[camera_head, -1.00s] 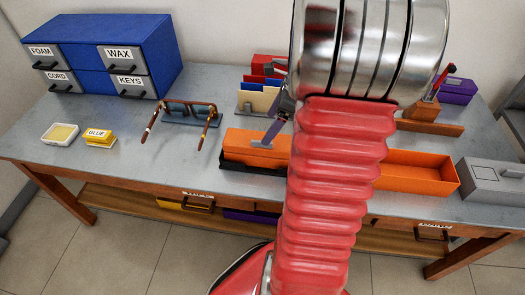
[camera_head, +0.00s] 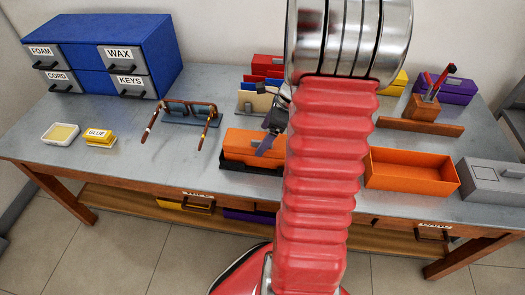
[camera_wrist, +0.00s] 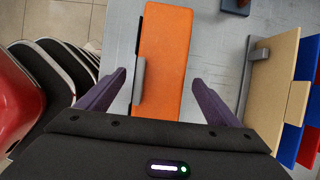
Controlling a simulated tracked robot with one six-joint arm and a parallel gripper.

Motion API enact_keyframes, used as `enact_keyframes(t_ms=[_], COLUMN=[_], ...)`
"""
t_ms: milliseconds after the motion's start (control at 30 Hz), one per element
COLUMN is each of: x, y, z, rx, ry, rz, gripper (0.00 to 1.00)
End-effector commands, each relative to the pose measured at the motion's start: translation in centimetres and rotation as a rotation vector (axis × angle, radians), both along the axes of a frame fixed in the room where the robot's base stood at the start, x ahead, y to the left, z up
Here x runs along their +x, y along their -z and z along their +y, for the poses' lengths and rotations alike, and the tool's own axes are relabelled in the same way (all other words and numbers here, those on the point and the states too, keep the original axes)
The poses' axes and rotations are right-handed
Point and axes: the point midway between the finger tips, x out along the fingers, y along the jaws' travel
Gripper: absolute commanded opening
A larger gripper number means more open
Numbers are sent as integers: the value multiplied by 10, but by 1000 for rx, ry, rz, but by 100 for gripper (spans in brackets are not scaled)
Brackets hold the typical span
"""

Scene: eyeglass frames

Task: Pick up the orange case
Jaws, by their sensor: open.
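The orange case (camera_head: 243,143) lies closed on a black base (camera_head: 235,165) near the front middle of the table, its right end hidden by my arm. In the wrist view the orange case (camera_wrist: 165,55) runs lengthwise between my two fingers, with a grey clasp-like piece on its left edge. My gripper (camera_wrist: 160,88) is open, with one purple finger on each side of the case's line and a gap to each. In the head view only part of my gripper (camera_head: 268,143) shows, at the case; contact cannot be told.
An open orange box (camera_head: 412,178) and a grey box (camera_head: 492,180) stand to the right. Upright cards (camera_head: 258,102) stand behind the case. Brown eyeglasses (camera_head: 182,108) on a stand are to the left. A wooden rail (camera_head: 425,127) and pen holder (camera_head: 423,107) are behind the open box.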

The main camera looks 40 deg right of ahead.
Motion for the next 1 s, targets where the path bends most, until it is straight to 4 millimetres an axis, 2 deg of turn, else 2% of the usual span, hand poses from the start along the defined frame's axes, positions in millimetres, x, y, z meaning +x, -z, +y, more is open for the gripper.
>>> enact_keyframes(t_ms=[133,633,1000], x=[3,2,2], y=[7,7,7], z=[2,2,2], rx=[-1,-1,-1], ry=[-1,0,-1], rz=[-1,-1,-1], gripper=[86,86,60])
